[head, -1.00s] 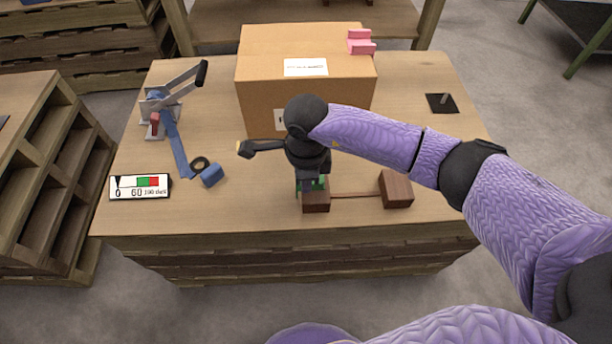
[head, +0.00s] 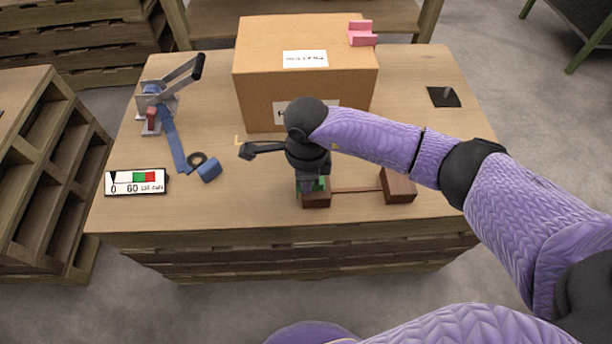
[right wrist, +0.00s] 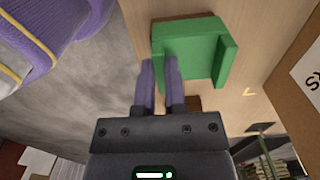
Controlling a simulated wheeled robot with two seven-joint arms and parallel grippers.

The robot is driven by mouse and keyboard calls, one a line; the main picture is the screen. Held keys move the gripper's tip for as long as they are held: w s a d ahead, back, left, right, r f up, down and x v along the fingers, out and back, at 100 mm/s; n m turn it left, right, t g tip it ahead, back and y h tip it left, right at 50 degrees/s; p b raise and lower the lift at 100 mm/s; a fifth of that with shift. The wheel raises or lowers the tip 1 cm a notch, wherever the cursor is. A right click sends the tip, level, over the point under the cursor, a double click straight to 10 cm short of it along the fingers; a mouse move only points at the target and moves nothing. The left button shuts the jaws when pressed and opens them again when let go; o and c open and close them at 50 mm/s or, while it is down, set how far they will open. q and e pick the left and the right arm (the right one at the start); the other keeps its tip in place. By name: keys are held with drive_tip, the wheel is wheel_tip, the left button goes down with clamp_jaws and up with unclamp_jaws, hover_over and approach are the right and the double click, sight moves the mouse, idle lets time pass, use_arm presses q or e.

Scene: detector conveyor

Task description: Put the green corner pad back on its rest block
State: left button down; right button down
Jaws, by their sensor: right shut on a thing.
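The green corner pad (head: 322,184) shows as a small strip beside my right gripper (head: 311,186), mostly hidden by it in the head view. In the right wrist view the pad (right wrist: 202,48) is a green U-shaped piece. The fingers of my right gripper (right wrist: 160,72) are shut on one edge of it. A brown wooden block (head: 316,201) lies right under the pad, and part of it shows behind the pad in the right wrist view. I cannot tell whether pad and block touch. My left gripper is not in view.
A second wooden block (head: 397,186) is joined to the first by a thin strip. A cardboard box (head: 262,92) with a pink corner piece (head: 361,33) on it stands behind. A strap tensioner (head: 158,103), blue strap (head: 176,146) and gauge card (head: 137,183) are at left.

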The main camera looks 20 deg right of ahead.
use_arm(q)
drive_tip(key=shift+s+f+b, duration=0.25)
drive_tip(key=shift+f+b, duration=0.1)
use_arm(e)
drive_tip(key=shift+f, duration=0.6)
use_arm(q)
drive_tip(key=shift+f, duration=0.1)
use_arm(e)
drive_tip(key=shift+f, duration=0.1)
drive_tip(key=shift+f+b, duration=0.35)
drive_tip(key=shift+f, duration=0.05)
drive_tip(key=c, duration=0.6)
unclamp_jaws()
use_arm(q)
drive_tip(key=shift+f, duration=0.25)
use_arm(e)
drive_tip(key=shift+r, duration=0.2)
wheel_tip(320, 180, up, 10)
drive_tip(key=p, duration=0.5)
drive_tip(key=shift+f, duration=0.2)
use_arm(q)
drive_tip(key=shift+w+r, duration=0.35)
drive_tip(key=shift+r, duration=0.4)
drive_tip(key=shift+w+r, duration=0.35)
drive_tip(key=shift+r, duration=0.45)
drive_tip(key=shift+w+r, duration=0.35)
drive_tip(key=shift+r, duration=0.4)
